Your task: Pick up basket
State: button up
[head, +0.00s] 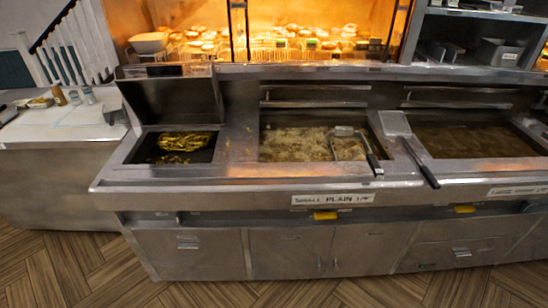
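A wire basket (350,148) sits in the middle fryer vat (248,171), at the vat's right side. Its dark handle (374,164) slants down over the front rim toward me. The basket's lower part is hidden in the bubbling oil, and its contents are hard to make out. My gripper is not in view.
A flat-headed tool (397,124) with a long dark handle lies across the divider right of the basket. The right vat (470,140) holds dark oil. Fried food (187,141) lies in the left bay. A lit display (270,25) stands behind. The floor in front (75,270) is clear.

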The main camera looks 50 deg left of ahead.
aim_at(378, 174)
jog(key=u, duration=1.45)
jog(key=k+j+z, duration=0.1)
jog(key=k+j, duration=0.15)
jog(key=i+l+u, duration=0.15)
jog(key=i, duration=0.3)
jog(key=i+l+u, duration=0.15)
jog(key=i, duration=0.3)
jog(key=i+l+u, duration=0.15)
jog(key=i, duration=0.3)
jog(key=k+j+z, duration=0.2)
jog(key=j, duration=0.2)
jog(key=j+z, duration=0.2)
jog(key=j, duration=0.2)
jog(key=k+j+z, duration=0.2)
jog(key=j, duration=0.15)
jog(key=i+j, duration=0.1)
jog(key=i, duration=0.4)
